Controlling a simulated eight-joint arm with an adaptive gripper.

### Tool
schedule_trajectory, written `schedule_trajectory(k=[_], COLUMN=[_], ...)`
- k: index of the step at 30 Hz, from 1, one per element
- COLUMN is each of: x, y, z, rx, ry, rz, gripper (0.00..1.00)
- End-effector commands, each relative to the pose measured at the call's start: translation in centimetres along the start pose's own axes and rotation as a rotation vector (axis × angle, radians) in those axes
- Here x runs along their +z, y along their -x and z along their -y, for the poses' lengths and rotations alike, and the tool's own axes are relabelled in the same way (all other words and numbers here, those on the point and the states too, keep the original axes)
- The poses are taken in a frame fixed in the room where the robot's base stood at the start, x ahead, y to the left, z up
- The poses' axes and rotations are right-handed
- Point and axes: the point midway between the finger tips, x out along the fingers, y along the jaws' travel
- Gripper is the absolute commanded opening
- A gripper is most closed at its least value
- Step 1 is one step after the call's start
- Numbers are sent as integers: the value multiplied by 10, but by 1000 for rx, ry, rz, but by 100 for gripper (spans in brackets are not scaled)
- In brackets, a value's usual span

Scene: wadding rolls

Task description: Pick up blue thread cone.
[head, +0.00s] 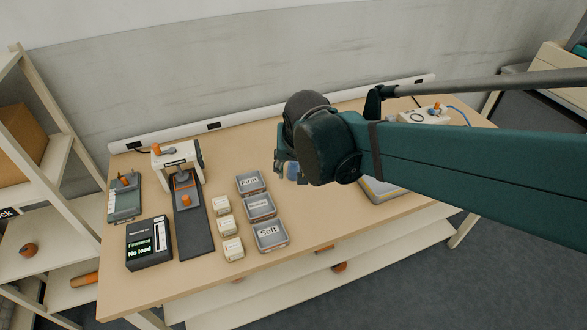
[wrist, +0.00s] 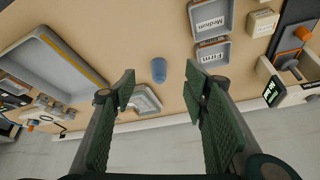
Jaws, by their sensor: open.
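The blue thread cone (wrist: 158,70) is on the tan table in the wrist view, lying in line with the gap between my fingers. My gripper (wrist: 160,78) is open and empty, with a green ribbed finger on either side of that gap and room beside the cone on both sides. The cone appears to lie beyond the fingertips, and I see no contact. In the head view, a small blue patch, likely the cone (head: 292,171), shows by my gripper (head: 285,168). My arm hides much of the area behind it.
Grey trays labelled Firm (head: 250,182), Medium (wrist: 208,18) and Soft (head: 269,236) stand left of my gripper in the head view. A large grey tray with a yellow edge (wrist: 72,55) lies left in the wrist view.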

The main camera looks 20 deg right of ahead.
Motion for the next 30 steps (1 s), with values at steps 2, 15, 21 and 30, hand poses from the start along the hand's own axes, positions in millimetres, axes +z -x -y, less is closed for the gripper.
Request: schedule_trajectory(k=[2, 15, 21, 30], x=[-9, -42, -54, -69], y=[-6, -48, -71, -107], z=[2, 10, 13, 17], rx=[14, 95, 134, 196], ry=[-24, -170, -238, -339], rz=[8, 41, 51, 58], gripper=[44, 44, 44, 44])
